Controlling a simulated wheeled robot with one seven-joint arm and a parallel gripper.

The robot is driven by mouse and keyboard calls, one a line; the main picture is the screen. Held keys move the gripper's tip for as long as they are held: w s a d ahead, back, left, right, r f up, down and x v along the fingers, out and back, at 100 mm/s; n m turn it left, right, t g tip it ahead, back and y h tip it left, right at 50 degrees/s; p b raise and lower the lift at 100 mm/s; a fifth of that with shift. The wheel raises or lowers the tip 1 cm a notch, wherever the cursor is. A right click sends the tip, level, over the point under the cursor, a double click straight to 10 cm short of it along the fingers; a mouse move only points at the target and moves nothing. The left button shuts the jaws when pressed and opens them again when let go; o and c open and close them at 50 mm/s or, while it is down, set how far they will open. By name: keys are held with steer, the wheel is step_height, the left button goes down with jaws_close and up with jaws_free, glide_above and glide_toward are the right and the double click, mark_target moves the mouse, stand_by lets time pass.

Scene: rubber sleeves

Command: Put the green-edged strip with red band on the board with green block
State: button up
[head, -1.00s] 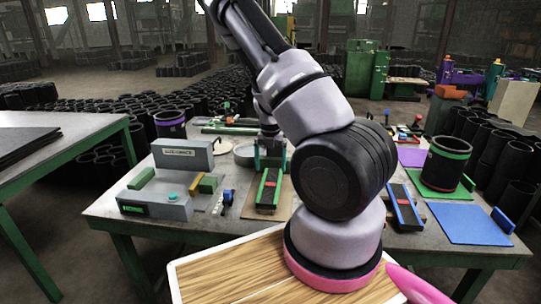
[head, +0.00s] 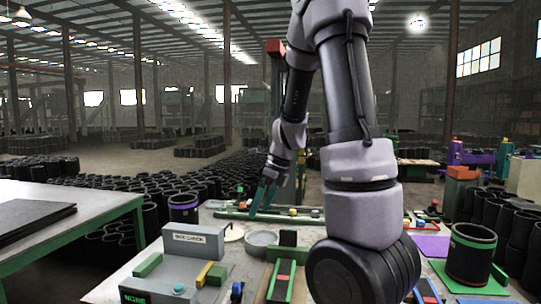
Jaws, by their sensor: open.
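A grey machine (head: 190,243) stands left of the strip, with a green block (head: 288,253) behind the strip. A grey round dish (head: 261,243) and a purple-banded sleeve (head: 184,208) stand further back. A blue-edged strip (head: 428,291) is partly hidden by my arm. A purple mat (head: 432,246) is clear.

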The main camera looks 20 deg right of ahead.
steer(key=s+a+r+n+t, duration=0.2)
steer(key=s+r+n, duration=0.6)
steer(key=n, duration=0.4)
steer(key=s+a+r+n+t+h, duration=0.1)
steer(key=s+a+r+n+t, duration=0.1)
steer(key=s+r+n, duration=0.6)
steer(key=shift+a+r+n+t+h, duration=0.15)
steer(key=shift+r+n+t+h, duration=0.25)
steer(key=shift+r+n, duration=1.1)
steer(key=shift+f+n, duration=0.3)
steer(key=shift+f, duration=0.1)
